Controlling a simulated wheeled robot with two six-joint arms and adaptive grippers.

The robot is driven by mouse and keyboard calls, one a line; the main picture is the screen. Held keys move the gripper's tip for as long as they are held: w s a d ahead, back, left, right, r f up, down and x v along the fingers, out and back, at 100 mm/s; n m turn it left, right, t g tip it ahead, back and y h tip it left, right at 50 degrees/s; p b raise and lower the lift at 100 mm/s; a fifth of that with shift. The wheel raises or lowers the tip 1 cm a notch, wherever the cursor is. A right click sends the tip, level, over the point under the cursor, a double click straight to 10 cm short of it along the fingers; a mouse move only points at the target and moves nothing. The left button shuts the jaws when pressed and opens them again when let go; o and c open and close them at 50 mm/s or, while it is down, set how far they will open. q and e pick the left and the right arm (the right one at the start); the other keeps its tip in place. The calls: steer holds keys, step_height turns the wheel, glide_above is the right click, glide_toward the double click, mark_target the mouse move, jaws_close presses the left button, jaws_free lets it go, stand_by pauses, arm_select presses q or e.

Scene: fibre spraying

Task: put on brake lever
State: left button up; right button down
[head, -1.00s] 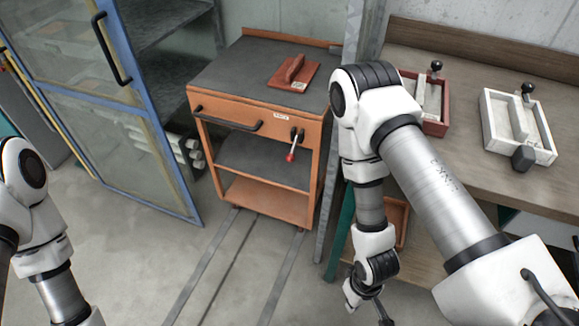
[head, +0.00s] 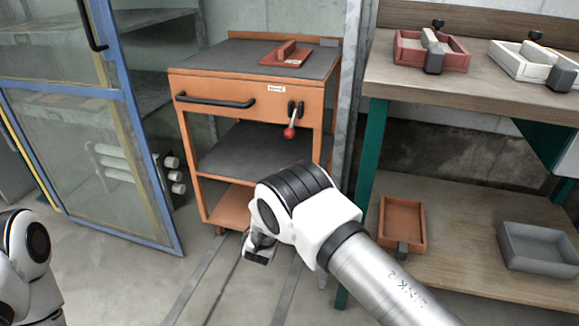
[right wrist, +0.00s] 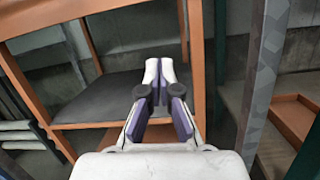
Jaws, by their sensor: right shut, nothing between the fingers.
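The brake lever (head: 291,121) is on the front of the orange cart (head: 245,92), at the right of its drawer panel. It has a black mount, a metallic stem and a red knob, and it points down. My right gripper (head: 257,250) is low in front of the cart, below and left of the lever, and partly hidden by my own arm. In the right wrist view its fingertips (right wrist: 167,68) are together and empty, before the cart's orange post and dark shelf. The lever does not show there. My left gripper is out of the head view.
A blue-framed glass door (head: 95,150) stands open left of the cart. A grey metal post (head: 350,130) and a wooden workbench (head: 470,95) with trays are at the right. Rails (head: 215,285) cross the floor before the cart.

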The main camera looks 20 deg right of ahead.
mark_target(292, 122)
steer(key=shift+w+a+r+t, duration=0.1)
steer(key=shift+a+r+t, duration=0.2)
steer(key=shift+a+r, duration=0.15)
steer(key=shift+w+d, duration=0.1)
steer(key=b+x, duration=0.3)
steer(key=x, duration=0.7)
steer(key=s+r, duration=0.1)
steer(key=s+a+r, duration=0.1)
steer(key=r, duration=0.1)
steer(key=shift+s+b, duration=0.2)
steer(key=shift+b, duration=0.1)
